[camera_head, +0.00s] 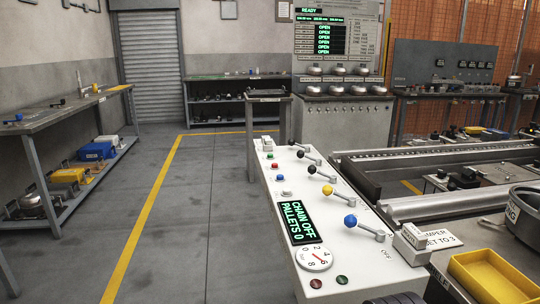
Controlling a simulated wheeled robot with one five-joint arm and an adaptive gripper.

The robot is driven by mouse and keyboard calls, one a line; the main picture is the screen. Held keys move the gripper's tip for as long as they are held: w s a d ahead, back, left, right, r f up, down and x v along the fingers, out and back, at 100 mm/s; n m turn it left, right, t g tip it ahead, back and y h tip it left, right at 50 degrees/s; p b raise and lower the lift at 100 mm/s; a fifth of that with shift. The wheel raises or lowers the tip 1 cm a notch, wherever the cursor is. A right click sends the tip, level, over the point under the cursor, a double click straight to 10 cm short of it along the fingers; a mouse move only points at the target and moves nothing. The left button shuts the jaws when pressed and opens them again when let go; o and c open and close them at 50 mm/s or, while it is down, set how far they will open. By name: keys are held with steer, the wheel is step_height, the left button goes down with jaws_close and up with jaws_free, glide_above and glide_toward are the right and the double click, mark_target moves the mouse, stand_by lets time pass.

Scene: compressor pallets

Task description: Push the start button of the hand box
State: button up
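A long white control console (297,222) runs from the middle of the view to the bottom. I cannot tell for certain whether it is the hand box. Near its front are a dark red button (316,283) and a dark green button (341,280), below a round dial (314,258) and a display (299,222) reading "CHAIN OFF, PALLETS 0". Small green, red and blue buttons and a pale one (286,193) line its left side. Levers with black, yellow and blue knobs (350,220) line its right side. No start label is readable.
A yellow tray (493,277) and a grey pot (524,216) stand at the lower right. A conveyor frame (440,205) lies right of the console. A workbench (62,108) stands at the left. The grey floor (200,215) between is clear, with a yellow line.

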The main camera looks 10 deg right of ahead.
jaws_close()
steer(key=shift+c, duration=1.9)
jaws_free()
